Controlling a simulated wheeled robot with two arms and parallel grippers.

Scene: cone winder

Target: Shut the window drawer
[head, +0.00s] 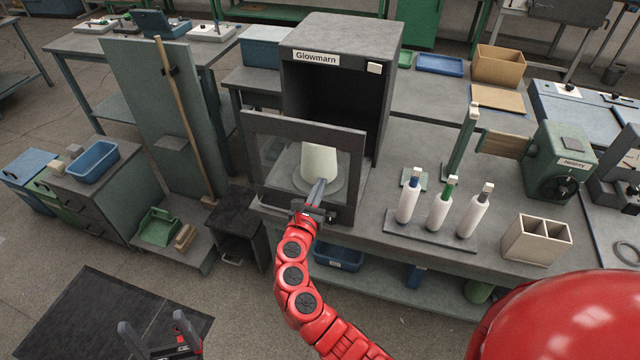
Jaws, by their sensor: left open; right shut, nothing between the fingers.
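The window drawer (262,128) stands pulled out from the dark grey cabinet labelled Glowmarn (345,40), whose opening shows black behind it. Its front is a grey frame with a clear pane. Through the pane I see a pale cone (319,160) on a round light plate (338,184). My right gripper (319,186) is shut and empty at the lower middle of the drawer front. I cannot tell whether its fingertips touch it. My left gripper (152,324) is open and empty, low at the left, over the floor and far from the drawer.
White bottles (437,212) with coloured necks stand in a rack right of the drawer. A divided beige box (536,240) and a green machine (562,160) are further right. A tall green panel (150,110) with a wooden pole stands left. A dark mat (90,310) lies on the floor.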

